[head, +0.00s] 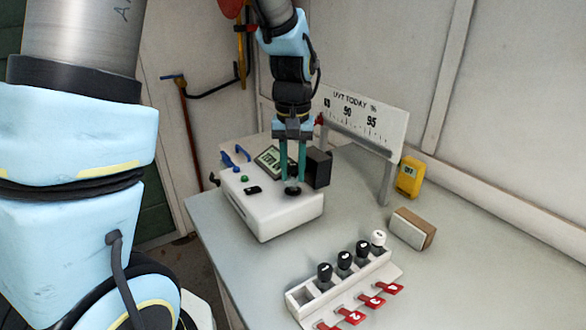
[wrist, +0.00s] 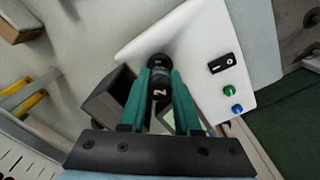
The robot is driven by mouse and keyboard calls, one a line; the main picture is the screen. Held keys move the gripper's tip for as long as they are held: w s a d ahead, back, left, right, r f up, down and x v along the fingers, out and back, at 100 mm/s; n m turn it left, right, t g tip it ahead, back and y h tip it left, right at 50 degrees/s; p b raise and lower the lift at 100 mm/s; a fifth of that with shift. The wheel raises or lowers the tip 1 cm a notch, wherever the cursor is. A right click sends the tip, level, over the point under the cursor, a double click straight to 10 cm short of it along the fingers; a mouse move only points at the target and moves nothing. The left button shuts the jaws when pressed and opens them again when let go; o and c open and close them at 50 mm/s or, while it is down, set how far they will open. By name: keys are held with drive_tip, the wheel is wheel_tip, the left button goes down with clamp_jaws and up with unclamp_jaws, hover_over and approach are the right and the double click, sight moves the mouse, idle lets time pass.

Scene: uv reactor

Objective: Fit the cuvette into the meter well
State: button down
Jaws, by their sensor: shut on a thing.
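The white meter (head: 275,212) stands on the bench with a small screen, a green button and blue parts. A black round fitting (head: 292,191) on its top lies right under my gripper (head: 292,178). In the wrist view, my gripper (wrist: 158,80) has its teal fingers shut on a black-capped cuvette (wrist: 157,92) marked 2. The cuvette is in line with a dark round piece (wrist: 158,64) at the meter top. Whether its lower end is inside the well or just above it cannot be told; the body is hidden.
A dark box (head: 318,167) stands close beside the fingers. A white rack (head: 297,299) holds black-capped cuvettes and one white-capped one, with red number tags in front. A brown-and-white block (head: 412,229), yellow device (head: 409,176) and scale board (head: 365,118) stand to the right.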

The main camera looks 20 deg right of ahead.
sight(293, 165)
drive_tip(key=shift+f+b, duration=0.85)
drive_tip(key=shift+f, duration=0.6)
drive_tip(key=c, duration=0.5)
unclamp_jaws()
drive_tip(key=shift+c, duration=0.2)
drive_tip(key=shift+r, duration=0.2)
wheel_tip(293, 165, up, 10)
drive_tip(key=shift+r+b, duration=0.25)
drive_tip(key=shift+b, duration=0.65)
drive_tip(key=s+a+f+n, duration=0.1)
drive_tip(key=a+f, duration=0.4)
drive_tip(key=a, duration=0.7)
drive_tip(key=s+a+f+n+t, duration=0.1)
drive_tip(key=a+f, duration=0.5)
drive_tip(key=a, duration=0.6)
drive_tip(key=shift+f+n+t, duration=0.15)
drive_tip(key=shift+n+t, duration=0.15)
drive_tip(key=shift+n, duration=0.4)
